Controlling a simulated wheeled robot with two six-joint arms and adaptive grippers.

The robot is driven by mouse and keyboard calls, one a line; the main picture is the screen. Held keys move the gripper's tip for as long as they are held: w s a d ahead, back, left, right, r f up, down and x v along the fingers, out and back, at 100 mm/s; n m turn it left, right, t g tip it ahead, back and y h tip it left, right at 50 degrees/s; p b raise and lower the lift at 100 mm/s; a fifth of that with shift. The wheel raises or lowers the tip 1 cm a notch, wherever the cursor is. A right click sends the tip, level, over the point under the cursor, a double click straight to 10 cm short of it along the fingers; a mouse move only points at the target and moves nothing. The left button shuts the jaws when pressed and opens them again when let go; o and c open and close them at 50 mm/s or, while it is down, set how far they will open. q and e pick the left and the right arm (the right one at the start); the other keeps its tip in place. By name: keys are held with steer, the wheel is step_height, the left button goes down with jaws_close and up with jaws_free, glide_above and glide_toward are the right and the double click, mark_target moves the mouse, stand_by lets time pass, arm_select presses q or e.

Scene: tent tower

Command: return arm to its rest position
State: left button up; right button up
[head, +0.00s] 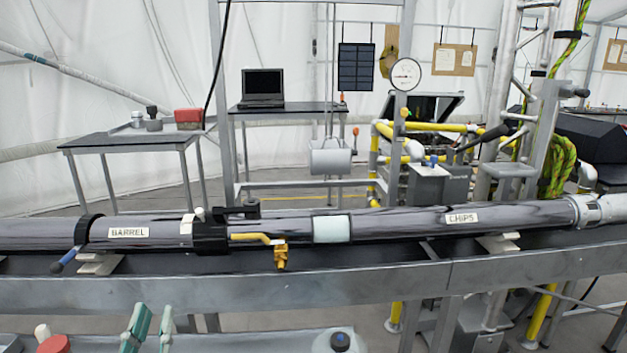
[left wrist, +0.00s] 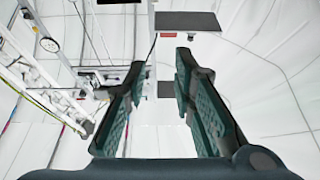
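My left gripper (head: 154,310) shows at the bottom left of the head view, its two pale green fingers pointing up with a gap between them. In the left wrist view the dark green padded fingers of this gripper (left wrist: 161,66) stand apart with nothing between them. It is open and empty, and in the head view it appears below the long rail (head: 370,284), clear of it. My right gripper does not show in either view.
A long grey pipe labelled BARREL (head: 128,232) and CHIPS (head: 462,218) lies along the rail. A brass valve (head: 280,256) hangs at its front. Below are a red-topped item (head: 53,345) and a white container (head: 337,344). Tables, one with a laptop (head: 262,86), stand behind.

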arm_select(q)
steer(key=s+a+f+n+g+y, duration=0.1)
steer(key=s+a+f+g, duration=0.2)
steer(key=s+f+g, duration=0.5)
steer(key=s+a+f+n+g+y, duration=0.1)
steer(key=a+f+g+y, duration=0.15)
steer(key=f, duration=0.95)
steer(key=s+d+f+m+g+h, duration=0.5)
steer(key=s+f+g, duration=0.5)
steer(key=s, duration=0.5)
step_height(320, 180, down, 14)
steer(key=s+f+n+p, duration=0.1)
steer(key=s+p, duration=0.1)
steer(key=p, duration=0.4)
steer(key=s+f+p, duration=0.2)
steer(key=s+f, duration=0.1)
steer(key=s, duration=0.3)
steer(key=s+a+f+p, duration=0.1)
steer(key=s+f+p, duration=0.1)
steer(key=s+f, duration=0.2)
steer(key=s+g, duration=0.1)
steer(key=s, duration=0.2)
steer(key=shift+s+f+n, duration=0.25)
steer(key=shift+n, duration=0.05)
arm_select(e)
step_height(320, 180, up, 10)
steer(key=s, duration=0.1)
arm_select(q)
steer(key=shift+a, duration=0.1)
